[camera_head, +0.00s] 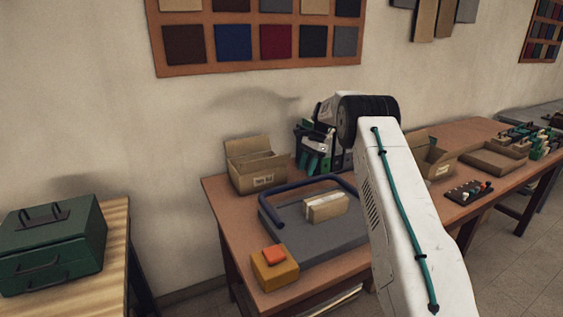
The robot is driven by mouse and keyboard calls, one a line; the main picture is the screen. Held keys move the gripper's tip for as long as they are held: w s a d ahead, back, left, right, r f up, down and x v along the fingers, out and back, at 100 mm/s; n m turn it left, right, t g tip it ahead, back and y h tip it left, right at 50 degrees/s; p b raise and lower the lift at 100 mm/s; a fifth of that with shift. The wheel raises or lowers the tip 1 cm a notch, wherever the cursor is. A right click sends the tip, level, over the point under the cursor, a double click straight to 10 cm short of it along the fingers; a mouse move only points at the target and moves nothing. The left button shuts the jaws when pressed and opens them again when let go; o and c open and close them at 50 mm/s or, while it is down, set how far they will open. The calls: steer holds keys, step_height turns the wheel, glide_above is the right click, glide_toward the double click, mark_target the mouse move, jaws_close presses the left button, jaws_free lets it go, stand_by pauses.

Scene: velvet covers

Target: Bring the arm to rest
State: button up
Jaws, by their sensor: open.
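My white arm (400,210), with a teal cable along it, rises from the bottom right and bends at a black joint over the brown table (225,205). My gripper (317,170) hangs beyond that joint, small and partly dark against the things behind. Its teal fingers point down above the back of the table, and I see nothing held between them. It is to the right of an open cardboard box (255,170) and behind a grey board with a dark blue padded bar (305,225). My arm hides part of the table's middle.
A light block (326,207) lies on the grey board. A yellow box (274,270) with an orange piece (274,254) is at the front. Another open carton (435,158), a shallow tray (493,158) and a small rack (468,192) stand right. A green case (52,245) is far left.

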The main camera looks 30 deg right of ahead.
steer(key=shift+r, duration=0.1)
steer(key=s+a+r+n+h, duration=0.1)
steer(key=s+a+r+n, duration=0.1)
steer(key=s+a+r, duration=0.45)
steer(key=s+a+r+n, duration=0.2)
steer(key=a+r+n, duration=0.15)
steer(key=r, duration=0.65)
steer(key=s+a+r+n+h, duration=0.1)
steer(key=s+a+r+n, duration=0.1)
steer(key=s+a+r, duration=0.35)
steer(key=s+a+r+n+h, duration=0.1)
steer(key=s+a+r+n, duration=0.15)
steer(key=s, duration=0.55)
steer(key=s+a+n+t, duration=0.1)
steer(key=s+a+n, duration=0.35)
steer(key=s, duration=1.05)
steer(key=s+a+f+n, duration=0.1)
steer(key=s+f+n, duration=0.1)
steer(key=s, duration=0.6)
steer(key=s+a+f+n+t+h, duration=0.1)
steer(key=s+a+f, duration=0.1)
steer(key=s+f, duration=0.3)
steer(key=s, duration=0.2)
steer(key=shift+s+a+n+h, duration=0.2)
steer(key=shift+s+n+h, duration=0.1)
steer(key=shift+s+n, duration=0.05)
